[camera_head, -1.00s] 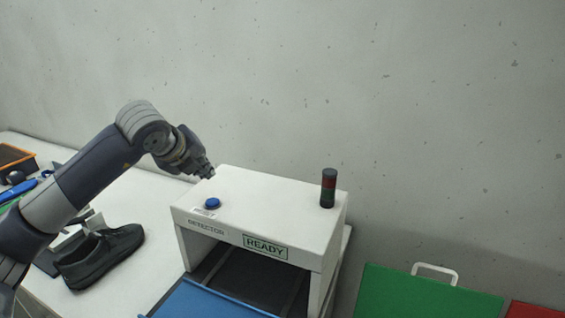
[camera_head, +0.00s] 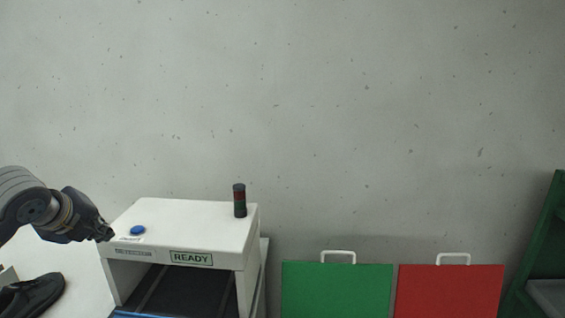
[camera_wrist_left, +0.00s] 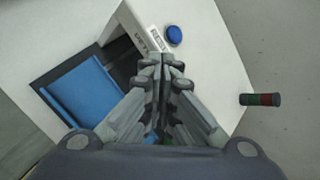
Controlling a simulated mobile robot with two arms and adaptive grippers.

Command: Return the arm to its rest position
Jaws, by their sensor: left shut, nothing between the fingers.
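My left arm comes in from the left edge in the head view, with the left gripper (camera_head: 105,232) beside the left edge of the white detector box (camera_head: 190,222). The gripper is shut and empty. In the left wrist view, its closed fingers (camera_wrist_left: 163,62) point toward the white detector and its blue button (camera_wrist_left: 174,35). The blue button also shows in the head view (camera_head: 137,230), just right of the fingertips. I cannot tell the exact gap between fingers and box. My right gripper is not in view.
The detector carries a dark-red-and-green signal light (camera_head: 239,201) and a READY sign (camera_head: 191,258). A black shoe (camera_head: 36,296) lies on the white table at lower left. Green (camera_head: 337,290) and red (camera_head: 450,291) panels with white handles stand right. A green frame (camera_head: 547,240) is at far right.

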